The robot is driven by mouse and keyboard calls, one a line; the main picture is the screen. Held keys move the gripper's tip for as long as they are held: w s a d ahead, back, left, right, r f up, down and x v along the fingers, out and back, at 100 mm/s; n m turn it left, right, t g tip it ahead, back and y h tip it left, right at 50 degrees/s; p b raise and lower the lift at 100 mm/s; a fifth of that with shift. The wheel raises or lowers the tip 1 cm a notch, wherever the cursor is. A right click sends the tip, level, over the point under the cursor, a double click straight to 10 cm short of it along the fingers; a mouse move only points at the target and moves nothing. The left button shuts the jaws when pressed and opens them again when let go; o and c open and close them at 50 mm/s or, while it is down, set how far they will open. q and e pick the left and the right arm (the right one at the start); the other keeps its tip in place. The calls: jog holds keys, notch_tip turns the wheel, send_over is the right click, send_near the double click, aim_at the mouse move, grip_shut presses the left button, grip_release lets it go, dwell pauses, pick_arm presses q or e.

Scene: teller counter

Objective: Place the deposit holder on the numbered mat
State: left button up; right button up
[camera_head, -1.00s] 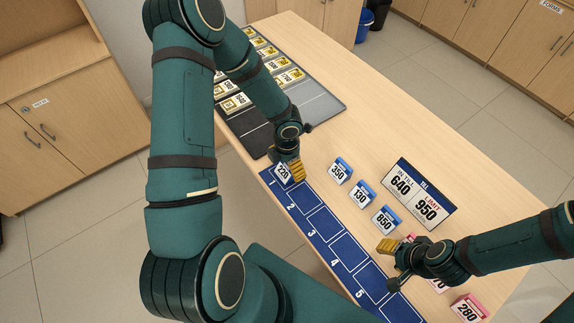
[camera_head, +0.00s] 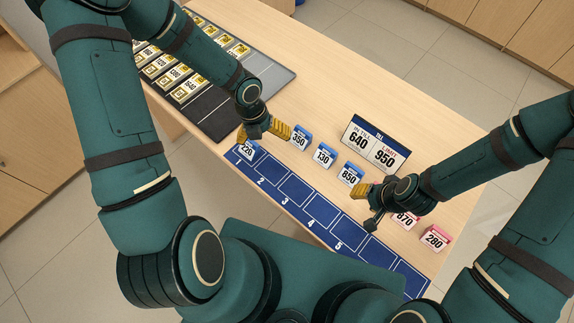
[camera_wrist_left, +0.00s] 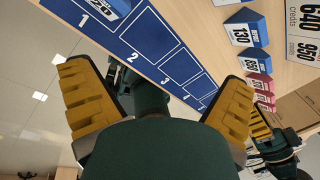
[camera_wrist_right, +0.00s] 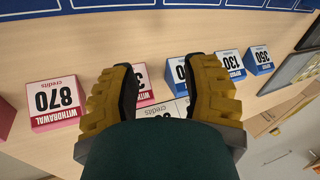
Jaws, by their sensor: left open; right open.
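A blue deposit holder marked 220 (camera_head: 247,151) stands on the cell 1 end of the blue numbered mat (camera_head: 325,217). It also shows at the top of the left wrist view (camera_wrist_left: 116,7). My left gripper (camera_head: 264,132) is open and empty, just above and beside this holder, fingers spread. Blue deposit holders marked 350 (camera_head: 300,138), 130 (camera_head: 324,155) and 850 (camera_head: 350,173) stand in a row on the counter behind the mat. My right gripper (camera_head: 368,194) is open and empty, over the counter near 850 and the pink withdrawal holders.
Pink holders 870 (camera_head: 405,219) and 280 (camera_head: 435,238) stand at the right; another pink one (camera_wrist_right: 143,84) is partly hidden. The till sign (camera_head: 376,145) stands behind the row. A dark tray (camera_head: 215,110) with yellow-labelled pieces lies at the left. Mat cells beyond 1 look empty.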

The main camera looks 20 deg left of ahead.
pick_arm(q)
jog(key=s+d+f+n, duration=0.1)
jog(key=s+d+n, duration=0.1)
jog(key=n, duration=0.8)
jog(key=s+d+f+n+t+h, duration=0.1)
jog(key=d+n, duration=0.4)
jog(key=n, duration=0.5)
jog(key=s+d+f+n+h, duration=0.1)
jog(key=s+d+f+n, duration=0.1)
jog(key=n, duration=0.9)
jog(key=shift+s+d+f+t, duration=0.15)
jog(key=shift+s+d+t, duration=0.05)
jog(key=shift+d, duration=0.25)
jog(key=shift+s+d+f+t, duration=0.1)
jog(key=shift+s+d+t, duration=0.1)
jog(key=shift+d, duration=0.25)
jog(key=n, duration=0.3)
jog(key=shift+s+a+f+n, duration=0.15)
jog(key=shift+s+f+n, duration=0.1)
jog(key=shift+s+n, duration=0.05)
jog(key=shift+f, duration=0.1)
